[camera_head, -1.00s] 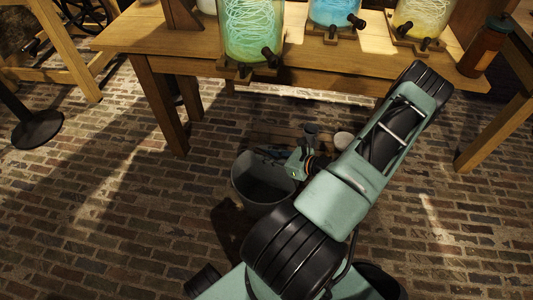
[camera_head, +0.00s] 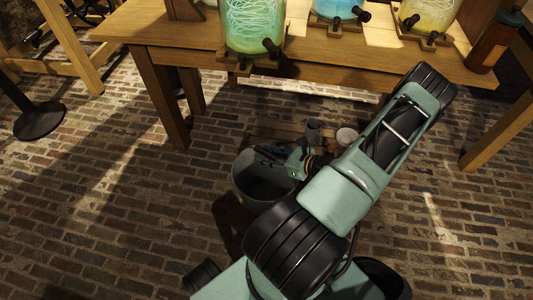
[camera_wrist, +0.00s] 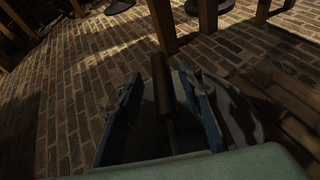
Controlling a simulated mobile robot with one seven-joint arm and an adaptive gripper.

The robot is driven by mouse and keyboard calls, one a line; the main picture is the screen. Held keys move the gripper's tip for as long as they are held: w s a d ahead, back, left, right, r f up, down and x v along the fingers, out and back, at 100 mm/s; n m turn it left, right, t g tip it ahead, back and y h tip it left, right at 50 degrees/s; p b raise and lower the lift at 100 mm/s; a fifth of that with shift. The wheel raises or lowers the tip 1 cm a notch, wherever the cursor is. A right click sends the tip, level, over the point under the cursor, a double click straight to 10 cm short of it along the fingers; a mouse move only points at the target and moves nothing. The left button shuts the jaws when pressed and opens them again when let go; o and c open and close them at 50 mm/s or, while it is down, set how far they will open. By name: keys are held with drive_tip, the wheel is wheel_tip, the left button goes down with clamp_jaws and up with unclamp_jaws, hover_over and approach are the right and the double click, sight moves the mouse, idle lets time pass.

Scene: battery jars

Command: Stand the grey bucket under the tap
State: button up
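The grey bucket (camera_head: 242,190) stands on the brick floor in front of the table, beside my arm. Its rim also shows in the wrist view (camera_wrist: 243,118). My gripper (camera_head: 266,152) is over the far part of the bucket's mouth. In the wrist view my gripper (camera_wrist: 160,85) has its fingers apart, with a brown cylindrical grip (camera_wrist: 161,90) between them and visible gaps on both sides. Glass jars with black taps stand on the table: a green one (camera_head: 252,22) whose tap (camera_head: 271,48) faces front, a blue one (camera_head: 335,10) and a yellow one (camera_head: 428,14).
The wooden table (camera_head: 190,38) has a front leg (camera_head: 163,100) left of the bucket. A grey cup (camera_head: 313,131) and a pale cup (camera_head: 346,136) are behind the bucket, near low wooden slats. A brown bottle (camera_head: 493,45) stands at the table's right end. Floor left of the bucket is clear.

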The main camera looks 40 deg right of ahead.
drive_tip(key=shift+r, duration=0.2)
drive_tip(key=p+v, duration=0.4)
drive_tip(key=v, duration=0.8)
drive_tip(key=shift+f, duration=0.1)
